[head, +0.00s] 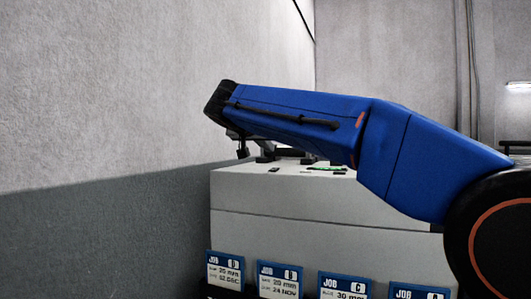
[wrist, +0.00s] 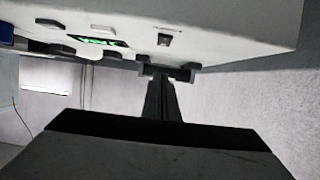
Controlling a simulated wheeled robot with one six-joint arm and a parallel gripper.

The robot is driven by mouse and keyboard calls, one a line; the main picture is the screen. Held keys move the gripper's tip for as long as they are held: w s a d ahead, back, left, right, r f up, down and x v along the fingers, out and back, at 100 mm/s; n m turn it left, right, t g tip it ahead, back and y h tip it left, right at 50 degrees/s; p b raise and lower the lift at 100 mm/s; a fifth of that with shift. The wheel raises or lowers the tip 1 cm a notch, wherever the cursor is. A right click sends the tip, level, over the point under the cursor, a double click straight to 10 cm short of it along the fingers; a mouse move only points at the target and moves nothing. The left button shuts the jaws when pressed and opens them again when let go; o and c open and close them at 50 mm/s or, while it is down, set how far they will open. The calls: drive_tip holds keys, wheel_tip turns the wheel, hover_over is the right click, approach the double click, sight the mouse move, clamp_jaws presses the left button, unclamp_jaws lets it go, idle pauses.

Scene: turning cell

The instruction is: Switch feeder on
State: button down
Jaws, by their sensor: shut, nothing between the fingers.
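A light grey cabinet (head: 300,230), which may be the feeder, stands behind the row of job cards. Its panel (wrist: 230,22) fills the top of the wrist view. I cannot tell which part is the feeder switch. My gripper (wrist: 167,75) is shut and empty, close to the panel edge in the wrist view. In the head view my gripper (head: 243,153) shows only partly, near the cabinet's back left top edge; my blue arm hides much of the area.
Several blue-and-white job cards (head: 281,280) stand in a row in front of the cabinet. A wall with a grey lower band (head: 110,235) runs close along the left. A pale wall with a pipe and a lamp (head: 517,87) is at the back.

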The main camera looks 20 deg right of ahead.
drive_tip(key=f+v, duration=0.1)
drive_tip(key=v, duration=0.7)
drive_tip(key=shift+s+a+f, duration=0.3)
drive_tip(key=shift+s+f, duration=0.05)
drive_tip(key=shift+s, duration=0.05)
drive_tip(key=s+d+f+n+g+y, duration=0.2)
drive_tip(key=s+d+f, duration=0.4)
drive_tip(key=f, duration=0.4)
drive_tip(key=s+d+f+n+g+y, duration=0.15)
drive_tip(key=s+d+f, duration=0.4)
drive_tip(key=f, duration=0.55)
drive_tip(key=s+f+n+g+y, duration=0.1)
drive_tip(key=s+f+n+y, duration=0.1)
drive_tip(key=s+f, duration=0.8)
drive_tip(key=s+f+n+g+y, duration=0.1)
drive_tip(key=s+f+g+y, duration=0.1)
drive_tip(key=s+f, duration=0.9)
wheel_tip(320, 180, down, 7)
drive_tip(key=shift+d+r+n+y, duration=0.2)
drive_tip(key=shift+n+y, duration=0.15)
drive_tip(key=shift+s, duration=0.15)
